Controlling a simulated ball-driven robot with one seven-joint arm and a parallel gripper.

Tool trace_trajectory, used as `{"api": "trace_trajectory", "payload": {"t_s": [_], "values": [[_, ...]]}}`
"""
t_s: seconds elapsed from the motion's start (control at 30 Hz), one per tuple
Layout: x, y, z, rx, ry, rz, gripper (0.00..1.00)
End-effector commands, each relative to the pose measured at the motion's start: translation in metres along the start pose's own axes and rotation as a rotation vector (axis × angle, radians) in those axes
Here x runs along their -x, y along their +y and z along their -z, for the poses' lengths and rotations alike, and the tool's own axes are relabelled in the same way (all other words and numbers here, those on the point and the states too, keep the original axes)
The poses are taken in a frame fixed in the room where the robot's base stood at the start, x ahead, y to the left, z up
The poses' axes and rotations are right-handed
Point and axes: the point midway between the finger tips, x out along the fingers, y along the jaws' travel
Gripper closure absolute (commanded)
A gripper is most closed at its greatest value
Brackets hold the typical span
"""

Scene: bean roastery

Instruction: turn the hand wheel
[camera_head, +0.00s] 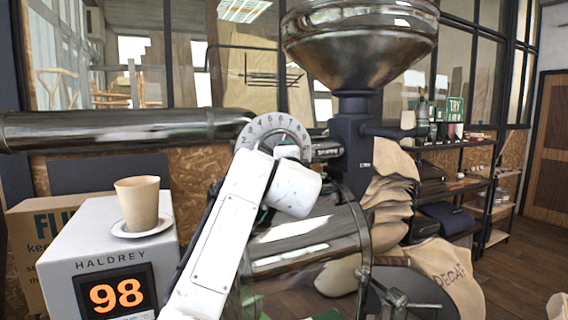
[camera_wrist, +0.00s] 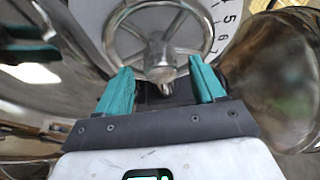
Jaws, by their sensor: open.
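The hand wheel (camera_wrist: 121,40) is a metal ring with spokes and a central hub, in front of a pale numbered dial (camera_wrist: 231,14). In the wrist view my gripper (camera_wrist: 154,80) has its two teal fingers spread, with the hub showing between and beyond them. I cannot tell whether either finger touches the wheel. In the head view the dial (camera_head: 272,124) shows above my white arm, on the roaster's pipe, and my wrist hides most of the wheel and the fingers.
A large metal hopper (camera_head: 359,50) rises above the roaster drum (camera_head: 305,240). A thick pipe (camera_head: 110,130) runs left from the dial. At left, a paper cup (camera_head: 137,200) stands on a saucer (camera_head: 141,232) on a white box (camera_head: 70,260) reading 98. Sacks (camera_head: 445,275) lie at right.

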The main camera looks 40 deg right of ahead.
Motion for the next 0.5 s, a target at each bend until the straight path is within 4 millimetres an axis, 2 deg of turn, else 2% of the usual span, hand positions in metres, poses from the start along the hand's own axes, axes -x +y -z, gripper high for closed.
{"api": "trace_trajectory", "payload": {"t_s": [0.03,0.2,0.33,0.5], "values": [[0.011,0.003,-0.001,0.000,-0.001,0.002,0.31],[0.044,0.003,-0.001,0.000,-0.001,0.002,0.31],[0.062,0.002,-0.001,-0.001,-0.001,0.001,0.31],[0.073,0.001,0.000,0.000,0.000,-0.001,0.31]]}}
